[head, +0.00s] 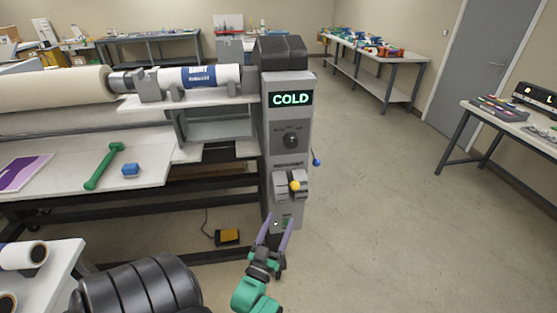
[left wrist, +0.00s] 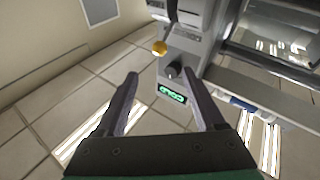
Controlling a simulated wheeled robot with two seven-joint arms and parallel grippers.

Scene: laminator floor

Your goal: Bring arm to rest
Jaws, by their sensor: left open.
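My left gripper (head: 278,230) is open and empty in the head view, its two purple-grey fingers pointing up in front of the lower part of the laminator's control column (head: 289,150). In the left wrist view the open fingers (left wrist: 160,92) frame the column's lit green display (left wrist: 172,95), with nothing between them. In the head view that display reads COLD. A dark dial (head: 291,140) sits below it, and a yellow-knobbed lever (head: 295,186) is lower down. I cannot tell whether the fingers touch the column. My right gripper is not in view.
The laminator bed (head: 60,175) holds a green roller tool (head: 104,166), a blue block (head: 131,170) and a purple sheet (head: 24,172). A yellow pedal (head: 228,237) lies on the floor. Tables stand at the back (head: 380,57) and right (head: 510,125). The floor (head: 390,220) right of the column is clear.

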